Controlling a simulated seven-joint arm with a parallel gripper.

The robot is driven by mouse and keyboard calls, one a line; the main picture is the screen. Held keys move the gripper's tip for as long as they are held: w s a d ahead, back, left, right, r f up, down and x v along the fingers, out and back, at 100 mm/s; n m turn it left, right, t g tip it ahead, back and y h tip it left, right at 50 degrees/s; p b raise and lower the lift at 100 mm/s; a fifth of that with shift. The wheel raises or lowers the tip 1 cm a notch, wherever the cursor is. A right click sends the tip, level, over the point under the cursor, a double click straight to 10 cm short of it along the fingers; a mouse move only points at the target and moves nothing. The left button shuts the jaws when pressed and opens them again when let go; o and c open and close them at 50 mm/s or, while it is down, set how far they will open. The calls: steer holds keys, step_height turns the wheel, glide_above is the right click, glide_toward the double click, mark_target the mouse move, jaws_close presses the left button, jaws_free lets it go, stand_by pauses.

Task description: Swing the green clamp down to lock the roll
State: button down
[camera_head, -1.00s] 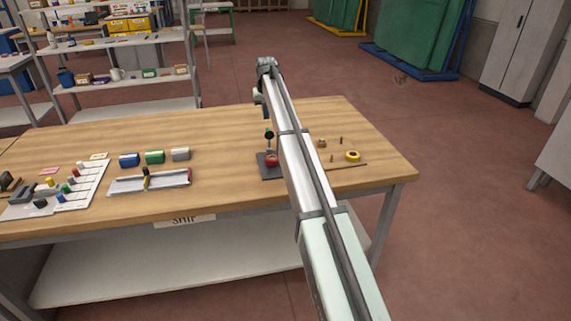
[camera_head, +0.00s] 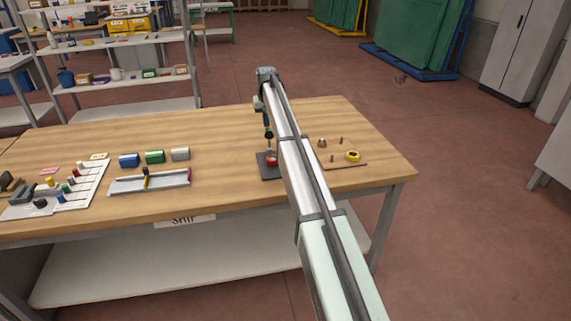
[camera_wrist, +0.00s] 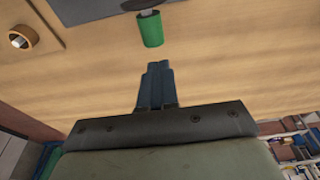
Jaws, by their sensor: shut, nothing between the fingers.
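The green clamp handle (camera_wrist: 151,30) shows at the top of the wrist view, below a dark part cut off by the frame's edge. In the head view the clamp (camera_head: 269,134) stands upright above a red roll (camera_head: 272,160) on a dark base plate (camera_head: 263,172). My gripper (camera_wrist: 158,68) is shut and empty, its blue fingertips just short of the green handle in the picture, with a strip of table showing between them. In the head view my gripper hangs just above the clamp; contact cannot be told there. My arm hides the base's right side.
A board (camera_head: 345,166) with a yellow roll (camera_head: 353,155) and small pegs lies right of my arm. Left of the base are a grey tray (camera_head: 150,184) and blue, green and grey blocks. The table (camera_head: 225,135) behind the base is clear.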

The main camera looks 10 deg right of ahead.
mark_target(269, 133)
steer(key=shift+f, duration=1.8)
steer(key=shift+s+r, duration=0.15)
steer(key=shift+s, duration=0.85)
steer(key=shift+s+r, duration=0.2)
steer(key=shift+s, duration=0.85)
steer(key=shift+s+r, duration=0.15)
steer(key=shift+s, duration=0.85)
steer(key=shift+r, duration=3.5)
